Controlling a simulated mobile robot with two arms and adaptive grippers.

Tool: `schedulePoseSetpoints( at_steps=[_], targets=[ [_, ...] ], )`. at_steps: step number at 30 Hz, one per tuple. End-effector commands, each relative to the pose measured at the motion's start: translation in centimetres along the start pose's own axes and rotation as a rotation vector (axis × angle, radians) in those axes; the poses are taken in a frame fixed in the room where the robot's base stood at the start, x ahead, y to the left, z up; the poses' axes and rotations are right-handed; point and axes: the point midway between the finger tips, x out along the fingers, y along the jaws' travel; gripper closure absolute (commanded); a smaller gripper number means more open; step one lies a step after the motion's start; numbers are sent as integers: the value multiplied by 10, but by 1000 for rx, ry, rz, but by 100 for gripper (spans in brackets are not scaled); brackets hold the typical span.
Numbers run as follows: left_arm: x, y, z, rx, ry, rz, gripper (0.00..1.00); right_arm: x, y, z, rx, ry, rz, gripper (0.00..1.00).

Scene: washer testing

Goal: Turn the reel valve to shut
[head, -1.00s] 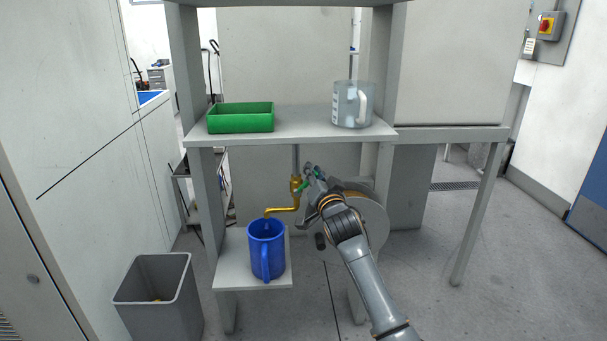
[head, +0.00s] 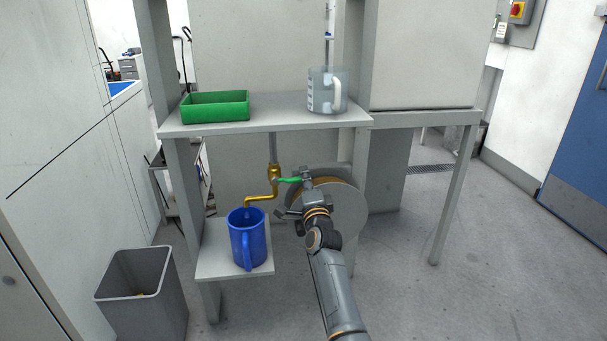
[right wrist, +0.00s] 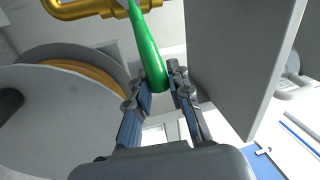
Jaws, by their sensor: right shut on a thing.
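The reel valve is a brass tap (head: 273,178) on a grey pipe under the shelf, with its spout bent to the left. Its green handle (head: 288,180) points right from the tap body. My right gripper (head: 305,179) is at the handle's free end, shut on it. In the right wrist view the green handle (right wrist: 146,48) runs down between the fingers of the right gripper (right wrist: 163,82), with the brass body (right wrist: 85,9) at the top. My left gripper is not in view.
A hose reel (head: 349,212) stands right behind my gripper. A blue jug (head: 247,241) is under the spout on a low shelf (head: 212,262). The upper shelf (head: 268,117) holds a green tray (head: 215,107) and a clear jug (head: 327,92). A grey bin (head: 140,302) stands at left.

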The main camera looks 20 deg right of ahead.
Motion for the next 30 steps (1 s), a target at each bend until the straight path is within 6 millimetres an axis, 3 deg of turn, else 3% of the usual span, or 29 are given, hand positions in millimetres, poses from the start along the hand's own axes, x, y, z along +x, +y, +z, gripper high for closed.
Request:
schedulePoseSetpoints(
  at_steps=[8, 26, 27, 30],
  targets=[
    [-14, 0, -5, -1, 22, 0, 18, -3, 14, 2, 111, 19, 8, 100],
    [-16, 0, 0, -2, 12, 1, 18, -4, 16, 2, 147, 27, 8, 100],
    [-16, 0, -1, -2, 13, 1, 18, -4, 16, 2, 147, 27, 9, 73],
    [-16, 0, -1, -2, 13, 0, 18, -3, 16, 2, 147, 27, 7, 57]
  ],
)
